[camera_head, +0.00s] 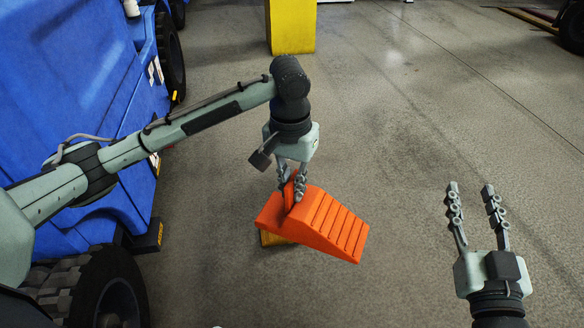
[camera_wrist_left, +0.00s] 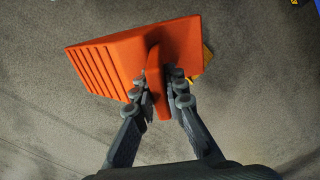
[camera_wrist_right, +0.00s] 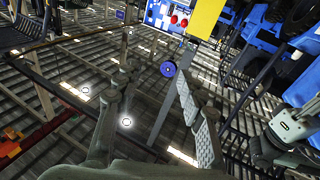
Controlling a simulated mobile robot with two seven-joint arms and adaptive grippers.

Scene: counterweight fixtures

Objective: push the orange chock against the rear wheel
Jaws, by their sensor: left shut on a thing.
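The orange chock (camera_head: 325,222) is a ribbed wedge with an upright handle, out on the floor to the right of the blue vehicle. My left gripper (camera_head: 288,190) is shut on the chock's handle, as the left wrist view (camera_wrist_left: 160,90) also shows. I cannot tell whether the chock touches the floor. A black wheel (camera_head: 118,290) of the blue vehicle is at the lower left, with a clear gap to the chock. Another wheel (camera_head: 171,55) is farther up; I cannot tell which is the rear one. My right gripper (camera_head: 473,193) is open and empty at the right.
The blue vehicle (camera_head: 95,95) fills the left side. A yellow block (camera_head: 272,239) shows partly from under the chock. A yellow post (camera_head: 292,28) stands at the top. Concrete floor (camera_head: 420,110) is clear in the middle and right. The right wrist view shows roof structure.

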